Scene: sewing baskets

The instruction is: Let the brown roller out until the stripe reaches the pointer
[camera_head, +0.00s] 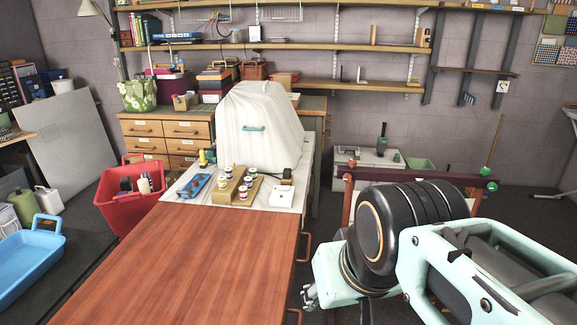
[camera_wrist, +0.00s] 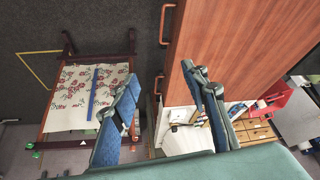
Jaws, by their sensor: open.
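A wooden frame with a floral cloth (camera_wrist: 70,105) stands left of my gripper in the wrist view. A blue stripe (camera_wrist: 93,92) crosses the cloth lengthwise, between the dark end bars. A small white triangle, seemingly the pointer (camera_wrist: 82,143), sits on the lower dark red bar, apart from the stripe's lower end. Which bar is the brown roller is unclear. A dark red bar (camera_head: 405,173) with a green knob (camera_head: 485,171) shows in the head view, partly behind my arm. My gripper (camera_wrist: 160,85) is open and empty, right of the cloth, over the table edge.
A reddish wooden table (camera_head: 200,255) with metal side handles stands beside the frame. A white-covered machine (camera_head: 258,125) and several spools are at its far end. A red basket (camera_head: 130,195) and blue tray (camera_head: 30,260) are at left. Dark floor (camera_wrist: 85,20) shows beyond the frame.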

